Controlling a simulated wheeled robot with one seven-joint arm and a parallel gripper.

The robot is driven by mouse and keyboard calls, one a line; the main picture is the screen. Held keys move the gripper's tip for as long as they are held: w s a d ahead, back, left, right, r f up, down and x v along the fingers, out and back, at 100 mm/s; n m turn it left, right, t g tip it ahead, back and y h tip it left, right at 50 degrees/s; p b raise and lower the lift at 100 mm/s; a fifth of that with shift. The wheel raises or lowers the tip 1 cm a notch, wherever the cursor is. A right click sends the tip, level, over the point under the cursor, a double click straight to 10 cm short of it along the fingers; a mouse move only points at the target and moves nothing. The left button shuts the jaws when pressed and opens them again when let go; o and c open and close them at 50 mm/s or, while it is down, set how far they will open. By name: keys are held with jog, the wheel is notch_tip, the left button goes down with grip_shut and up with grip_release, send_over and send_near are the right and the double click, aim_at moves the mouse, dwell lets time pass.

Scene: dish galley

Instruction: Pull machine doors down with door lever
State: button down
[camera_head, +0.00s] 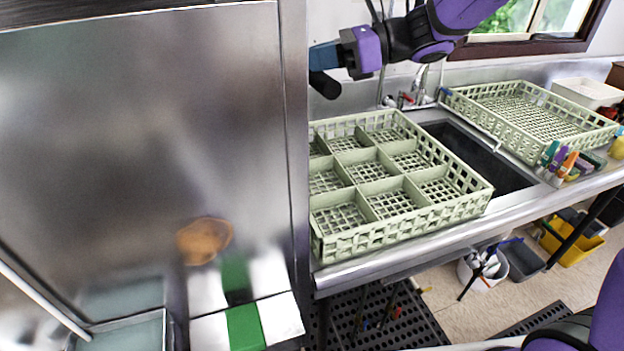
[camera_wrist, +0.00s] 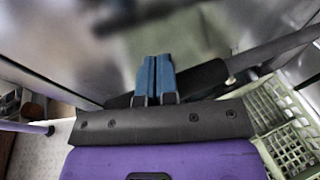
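A large steel panel (camera_head: 150,130) of the machine fills the left of the head view. I cannot tell how far down the doors stand. The door lever's black grip (camera_head: 325,85) sticks out beside the panel's right edge. It also shows in the wrist view (camera_wrist: 203,82), with a grey rod (camera_wrist: 275,48) running off to the right. My gripper (camera_head: 318,55) has blue fingers, just above the grip in the head view. In the wrist view the fingers (camera_wrist: 155,60) are together with only a thin gap, crossing in front of the grip. Nothing shows between them; contact is unclear.
A pale green compartment rack (camera_head: 400,225) stands on the steel counter right of the machine. Another green rack (camera_head: 520,115) sits beyond the sink (camera_head: 480,160). Bottles (camera_head: 565,165) stand at the counter's edge. A yellow bin (camera_head: 575,240) and buckets are on the floor below.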

notch_tip(320, 180, down, 25)
jog(key=w, duration=0.2)
jog(key=d+r, duration=0.5)
jog(key=d, duration=0.4)
jog(key=shift+s+r, duration=0.25)
jog(key=shift+r, duration=0.05)
dwell(1.5)
dwell(0.6)
